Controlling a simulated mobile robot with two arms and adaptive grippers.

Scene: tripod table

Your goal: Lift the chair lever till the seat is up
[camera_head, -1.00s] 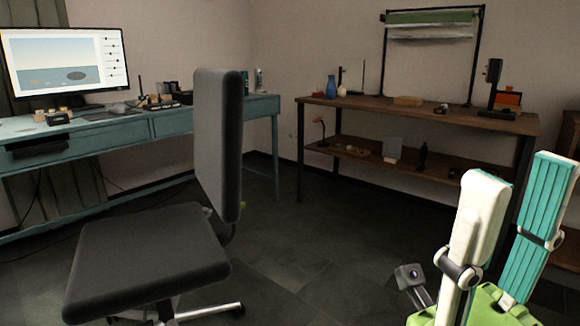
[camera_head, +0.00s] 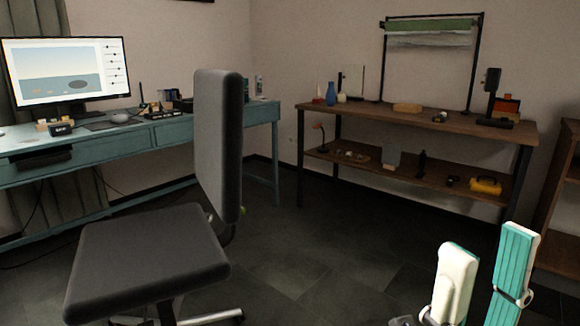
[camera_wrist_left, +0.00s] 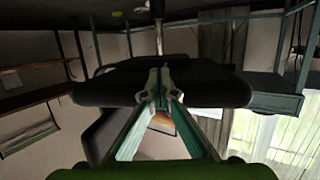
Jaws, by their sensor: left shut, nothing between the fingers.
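The dark grey office chair's flat seat (camera_head: 150,250) and upright backrest (camera_head: 217,145) stand at the left of the head view. In the left wrist view, which is upside down, the dark seat (camera_wrist_left: 105,88) spans the middle, with the metal post (camera_wrist_left: 158,38) above it. My left gripper (camera_wrist_left: 160,76) is shut and empty, its tips overlapping the seat in that view; I cannot tell whether they touch it. It does not show in the head view. I cannot make out the lever clearly. My right gripper (camera_head: 488,242) is open and empty at the lower right, away from the chair.
A teal desk (camera_head: 170,127) with a monitor (camera_head: 66,70) stands behind the chair at the left. A wooden two-tier workbench (camera_head: 430,122) with small items stands at the back right. Dark floor (camera_head: 330,260) between chair and workbench is clear.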

